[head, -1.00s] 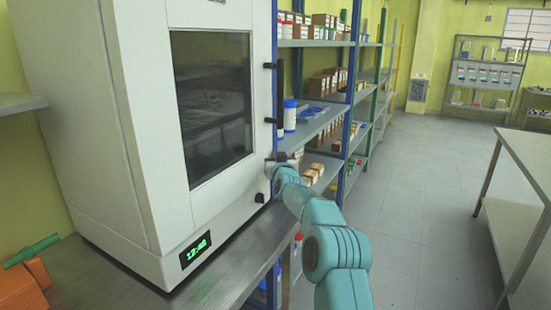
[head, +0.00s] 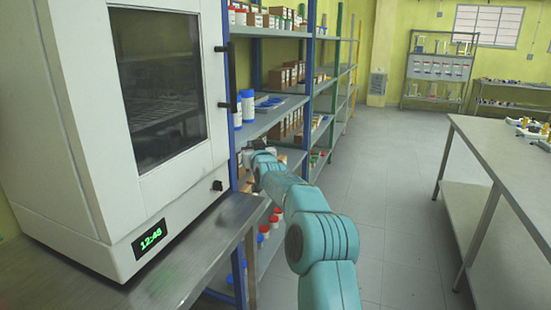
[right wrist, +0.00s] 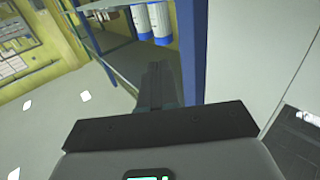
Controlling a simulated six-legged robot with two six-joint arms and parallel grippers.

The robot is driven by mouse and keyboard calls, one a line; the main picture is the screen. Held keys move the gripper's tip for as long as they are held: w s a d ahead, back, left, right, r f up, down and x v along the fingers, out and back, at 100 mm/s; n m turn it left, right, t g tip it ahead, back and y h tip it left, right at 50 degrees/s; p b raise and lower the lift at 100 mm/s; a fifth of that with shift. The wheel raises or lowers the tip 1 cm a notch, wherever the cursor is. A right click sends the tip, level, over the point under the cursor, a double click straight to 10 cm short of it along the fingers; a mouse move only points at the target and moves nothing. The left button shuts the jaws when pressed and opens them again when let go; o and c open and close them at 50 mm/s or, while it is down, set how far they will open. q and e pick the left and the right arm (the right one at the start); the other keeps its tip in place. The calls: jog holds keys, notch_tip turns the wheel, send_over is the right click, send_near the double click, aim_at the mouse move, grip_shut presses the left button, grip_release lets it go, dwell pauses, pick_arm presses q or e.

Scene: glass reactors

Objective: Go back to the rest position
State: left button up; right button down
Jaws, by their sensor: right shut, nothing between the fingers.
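My right arm comes in from the bottom of the head view and reaches toward the shelving. My right gripper (head: 250,155) is at its far end, small and partly hidden by the wrist, just right of the white oven's lower front corner. In the right wrist view the dark fingers (right wrist: 158,82) are together with nothing between them. My left gripper is not in view.
A white oven (head: 75,130) with a dark glass door and a clock display stands on a steel bench (head: 215,245). Shelves (head: 275,117) with boxes and white-blue bottles stand behind it. A table (head: 495,150) is at the right. The floor (head: 390,190) between is clear.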

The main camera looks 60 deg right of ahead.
jog(key=s, duration=0.6)
jog(key=shift+s+d, duration=0.3)
jog(key=shift+d, duration=0.05)
jog(key=shift+s, duration=0.1)
